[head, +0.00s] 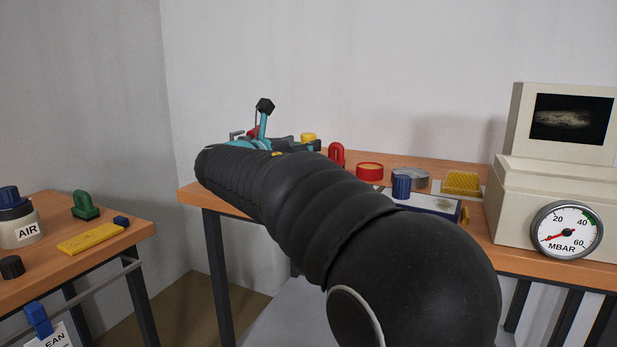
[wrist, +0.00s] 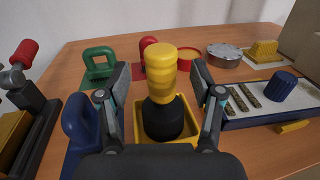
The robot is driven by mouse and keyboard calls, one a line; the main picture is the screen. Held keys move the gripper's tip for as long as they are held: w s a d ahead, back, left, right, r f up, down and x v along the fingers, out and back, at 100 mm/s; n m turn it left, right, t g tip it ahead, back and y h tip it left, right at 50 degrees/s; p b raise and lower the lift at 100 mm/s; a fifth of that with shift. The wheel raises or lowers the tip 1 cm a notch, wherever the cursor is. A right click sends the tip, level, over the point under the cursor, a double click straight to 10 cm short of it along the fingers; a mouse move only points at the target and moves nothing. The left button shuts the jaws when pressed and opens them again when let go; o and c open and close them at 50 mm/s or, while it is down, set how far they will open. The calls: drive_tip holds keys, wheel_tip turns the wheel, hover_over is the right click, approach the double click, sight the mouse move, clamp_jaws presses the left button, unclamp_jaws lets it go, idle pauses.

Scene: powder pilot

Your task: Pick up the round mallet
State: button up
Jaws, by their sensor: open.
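The round mallet (wrist: 162,85) stands upright in a yellow square tray (wrist: 188,128) in the wrist view, its ribbed yellow grip up and its black round head down. My gripper (wrist: 159,75) is open, with one finger on each side of the mallet. Gaps show between the fingers and the yellow grip. In the head view a small yellow top (head: 308,138) shows beside my gripper (head: 290,143); my arm hides most of what lies there.
A green handled block (wrist: 99,62), a blue handled block (wrist: 82,122) and a red one (wrist: 148,45) stand close by. A blue-edged tray (wrist: 262,108) with a blue knob (wrist: 281,84) lies right. A black press with a red knob (wrist: 24,52) stands left.

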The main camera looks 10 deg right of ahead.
sight(309, 134)
drive_tip(key=x, duration=0.3)
drive_tip(key=shift+w+d, duration=0.1)
clamp_jaws()
drive_tip(key=shift+r, duration=0.1)
wheel_tip(309, 134, up, 4)
drive_tip(key=shift+f+p, duration=0.1)
drive_tip(key=shift+p, duration=0.4)
drive_tip(key=s+d+r, duration=0.7)
drive_tip(key=s+d, duration=0.1)
drive_tip(key=shift+d, duration=0.3)
drive_tip(key=shift+r, duration=0.1)
